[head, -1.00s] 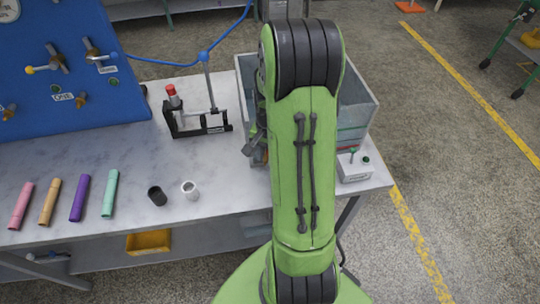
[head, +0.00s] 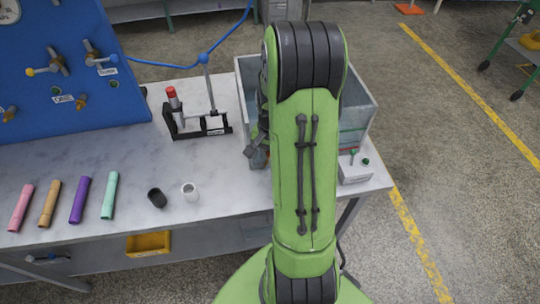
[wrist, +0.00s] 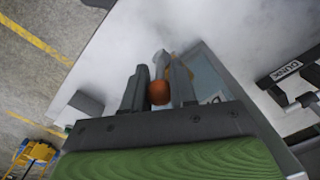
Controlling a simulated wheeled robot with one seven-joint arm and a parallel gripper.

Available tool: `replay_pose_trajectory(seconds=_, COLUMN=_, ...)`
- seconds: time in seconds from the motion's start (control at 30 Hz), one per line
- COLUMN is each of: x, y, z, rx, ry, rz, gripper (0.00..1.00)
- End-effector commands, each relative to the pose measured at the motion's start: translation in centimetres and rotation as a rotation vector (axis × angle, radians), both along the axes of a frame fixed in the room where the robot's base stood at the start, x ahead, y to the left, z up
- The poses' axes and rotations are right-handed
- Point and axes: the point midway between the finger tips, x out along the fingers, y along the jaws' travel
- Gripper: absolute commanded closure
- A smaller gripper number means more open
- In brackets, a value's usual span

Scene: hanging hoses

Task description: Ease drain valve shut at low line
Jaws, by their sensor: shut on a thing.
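An orange-brown rounded knob (wrist: 159,93) sits between the two dark fingers of my gripper (wrist: 158,88) in the wrist view. A grey metal piece (wrist: 161,62) shows just beyond it. I take this for the drain valve's handle, but its body and angle are mostly hidden by the fingers. In the head view my gripper (head: 256,150) is low at the near left side of the grey bin (head: 246,92), partly behind my green arm. The jaws are shut on the knob.
A black stand with a red-topped piece (head: 174,104) stands left of the bin. A small white box (head: 354,172) with green knobs sits at the bench's right end. A blue panel (head: 70,98) carries other valves.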

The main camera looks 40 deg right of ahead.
Motion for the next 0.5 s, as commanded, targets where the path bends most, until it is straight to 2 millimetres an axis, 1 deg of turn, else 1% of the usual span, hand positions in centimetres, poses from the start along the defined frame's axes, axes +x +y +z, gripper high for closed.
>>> replay_pose_trajectory(seconds=0.27, x=-0.6, y=-0.9, z=0.0, rx=0.122, ry=-0.083, rz=-0.005, gripper=1.00)
replay_pose_trajectory(seconds=0.5, x=-1.3, y=-2.0, z=-0.3, rx=0.300, ry=-0.205, rz=-0.008, gripper=1.00)
